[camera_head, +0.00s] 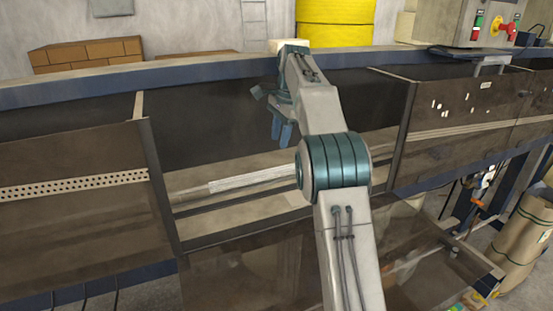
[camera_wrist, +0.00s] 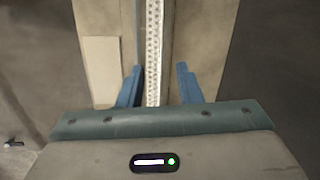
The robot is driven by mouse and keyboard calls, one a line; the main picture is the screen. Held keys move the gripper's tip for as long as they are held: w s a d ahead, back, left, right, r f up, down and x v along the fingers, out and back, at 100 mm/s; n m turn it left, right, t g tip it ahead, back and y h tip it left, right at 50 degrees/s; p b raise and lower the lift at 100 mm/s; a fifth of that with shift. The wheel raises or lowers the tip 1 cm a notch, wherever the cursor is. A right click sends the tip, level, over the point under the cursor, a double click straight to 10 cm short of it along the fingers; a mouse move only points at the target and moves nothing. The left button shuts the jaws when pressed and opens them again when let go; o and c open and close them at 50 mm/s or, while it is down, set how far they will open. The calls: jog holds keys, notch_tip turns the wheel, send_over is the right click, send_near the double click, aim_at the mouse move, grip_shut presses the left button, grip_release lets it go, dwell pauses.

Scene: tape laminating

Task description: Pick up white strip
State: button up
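The white strip (camera_head: 250,180) lies lengthwise along the machine's channel in the head view; my arm hides its right part. It also shows in the wrist view (camera_wrist: 153,45), running from the top edge down between my fingers, with a dotted or perforated surface. My gripper (camera_head: 282,138) hangs above the channel in the head view, fingers pointing down. In the wrist view my gripper (camera_wrist: 159,68) is open, with one blue finger on each side of the strip. I cannot tell how far the fingertips are above it.
A pale rectangular piece (camera_wrist: 101,70) lies left of the strip in the wrist view. The machine's brown front panels (camera_head: 75,180) flank the open bay, and a blue rail (camera_head: 190,77) runs behind. A control box (camera_head: 485,22) stands at the back right.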

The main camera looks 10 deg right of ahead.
aim_at(274, 169)
jog(key=f, duration=0.3)
jog(key=a+f, duration=0.1)
jog(key=f, duration=0.2)
jog(key=w+f, duration=0.1)
jog(key=f, duration=0.3)
jog(key=shift+a, duration=0.2)
jog(key=c, duration=0.7)
notch_tip(274, 169, up, 4)
jog(key=p, duration=0.4)
jog(key=shift+r+p, duration=0.25)
jog(key=shift+p, duration=0.05)
